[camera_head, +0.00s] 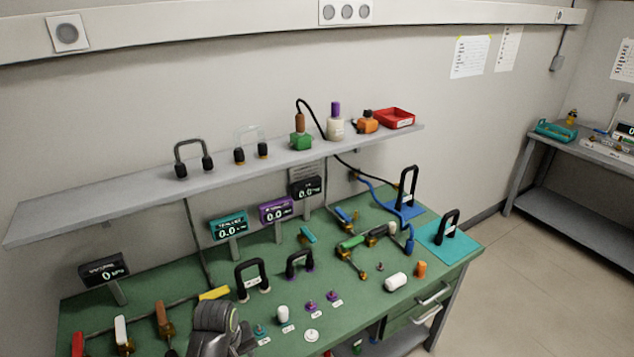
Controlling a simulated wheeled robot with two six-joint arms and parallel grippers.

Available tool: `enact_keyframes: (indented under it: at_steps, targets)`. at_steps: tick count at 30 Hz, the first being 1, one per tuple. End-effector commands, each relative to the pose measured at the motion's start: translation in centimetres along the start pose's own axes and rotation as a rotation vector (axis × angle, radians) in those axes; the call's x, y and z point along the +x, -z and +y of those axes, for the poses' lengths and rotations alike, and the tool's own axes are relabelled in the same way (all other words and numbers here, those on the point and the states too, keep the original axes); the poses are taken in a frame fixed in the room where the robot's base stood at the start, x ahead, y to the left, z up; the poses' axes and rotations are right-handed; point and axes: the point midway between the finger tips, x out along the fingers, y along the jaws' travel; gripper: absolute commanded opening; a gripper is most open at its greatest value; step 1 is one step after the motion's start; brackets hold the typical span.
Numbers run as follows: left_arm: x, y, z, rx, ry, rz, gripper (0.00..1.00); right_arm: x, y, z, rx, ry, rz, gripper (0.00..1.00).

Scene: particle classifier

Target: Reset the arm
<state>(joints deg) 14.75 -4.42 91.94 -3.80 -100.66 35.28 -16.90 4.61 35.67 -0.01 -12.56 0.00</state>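A dark grey link of one of my arms shows at the bottom edge, left of the middle, over the front of the green workbench (165,287). No gripper fingers show on it, and it hides part of the bench. I cannot see either gripper, nor anything held.
Black handles (252,279), a white cylinder (396,282), an orange cylinder (421,269) and small labelled parts crowd the bench. Displays (229,227) stand along its back. A grey shelf (95,207) above holds several items, including a red tray (394,118). Floor (530,275) is clear at right.

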Motion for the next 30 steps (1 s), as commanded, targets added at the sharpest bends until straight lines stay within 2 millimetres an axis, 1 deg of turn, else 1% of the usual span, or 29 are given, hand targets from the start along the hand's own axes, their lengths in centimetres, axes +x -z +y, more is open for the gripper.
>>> enact_keyframes:
  at_steps: [1,2,3,5,6,8,9,12,15,18,24,29,30]
  targets:
    - [0.4,-0.8,-2.2,0.015,0.001,0.014,0.55,0.0,-0.2,-0.1,0.001,0.001,-0.003,0.0]
    - [0.5,-1.3,-3.4,0.029,0.001,0.025,0.55,0.0,-0.3,-0.1,0.001,0.001,-0.005,0.0]
    - [0.6,-2.0,-5.0,0.051,0.0,0.04,0.55,0.0,-0.5,-0.1,0.001,0.001,-0.007,0.0]
    - [0.5,-3.1,-7.4,0.086,0.001,0.065,0.55,0.0,-0.7,-0.1,0.002,0.001,-0.01,0.0]
    - [0.3,-4.0,-9.0,0.112,0.004,0.082,0.55,-0.1,-0.7,-0.1,0.002,0.001,-0.011,0.0]
    - [-0.2,-5.2,-11.2,0.153,0.01,0.107,0.55,-0.1,-0.7,-0.1,0.002,0.001,-0.011,0.0]
    - [-0.6,-6.1,-12.7,0.181,0.015,0.125,0.55,-0.1,-0.7,-0.1,0.002,0.001,-0.011,0.0]
    - [-1.9,-8.1,-15.8,0.253,0.031,0.164,0.55,-0.1,-0.7,-0.2,0.002,0.002,-0.011,0.0]
    - [-3.3,-9.8,-18.0,0.313,0.044,0.193,0.55,0.0,-0.7,-0.2,0.002,0.002,-0.01,0.0]
    - [-4.5,-11.1,-19.6,0.364,0.057,0.215,0.55,0.0,-0.7,-0.2,0.002,0.002,-0.01,0.0]
    - [-6.8,-13.3,-21.9,0.45,0.08,0.249,0.55,0.0,-0.7,-0.2,0.002,0.002,-0.01,0.0]
    - [-8.7,-14.8,-23.3,0.513,0.096,0.271,0.55,0.0,-0.6,-0.2,0.002,0.002,-0.009,0.0]
    - [-7.5,-14.6,-23.2,0.515,0.096,0.267,0.55,0.4,-0.6,-0.2,0.002,0.002,-0.008,0.0]
